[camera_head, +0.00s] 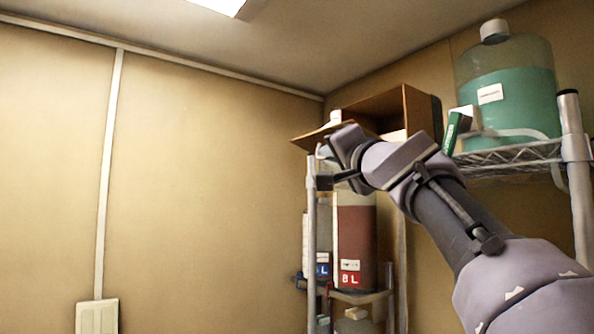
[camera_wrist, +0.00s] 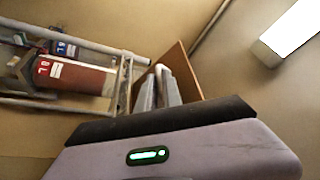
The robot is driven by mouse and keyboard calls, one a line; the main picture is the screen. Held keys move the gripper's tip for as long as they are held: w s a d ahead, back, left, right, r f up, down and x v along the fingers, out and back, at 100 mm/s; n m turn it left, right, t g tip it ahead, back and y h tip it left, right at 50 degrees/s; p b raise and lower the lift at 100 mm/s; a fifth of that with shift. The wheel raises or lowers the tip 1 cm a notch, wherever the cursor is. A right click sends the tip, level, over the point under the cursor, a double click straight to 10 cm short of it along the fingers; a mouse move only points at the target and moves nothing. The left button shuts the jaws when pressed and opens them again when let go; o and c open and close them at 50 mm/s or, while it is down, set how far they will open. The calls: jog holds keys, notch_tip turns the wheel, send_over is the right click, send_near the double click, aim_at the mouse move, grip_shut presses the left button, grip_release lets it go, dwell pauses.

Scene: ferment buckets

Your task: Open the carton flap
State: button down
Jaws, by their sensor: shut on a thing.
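The brown carton (camera_head: 408,112) stands on the upper wire shelf, its open side facing left in the head view. Its flap (camera_head: 308,139) sticks out to the left, swung away from the opening. My gripper (camera_head: 328,150) is at the flap's near edge, shut on it. In the wrist view the flap (camera_wrist: 184,66) is a brown panel behind my grey gripper fingers (camera_wrist: 163,82). The exact contact at the fingertips is partly hidden, and my arm covers the carton's lower front.
The metal rack (camera_head: 579,148) has posts close to my arm. A dark red container (camera_head: 356,235) is below. Free room lies left, before the wall.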

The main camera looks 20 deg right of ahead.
jog(key=shift+w+f+b, duration=0.1)
jog(key=shift+f+b, duration=0.7)
jog(key=shift+f, duration=0.1)
jog(key=c, duration=1.9)
grip_release()
jog(key=shift+c, duration=0.2)
jog(key=shift+o, duration=0.7)
jog(key=shift+w+d, duration=0.2)
jog(key=shift+w, duration=0.05)
jog(key=shift+s+a, duration=0.1)
jog(key=shift+s, duration=0.05)
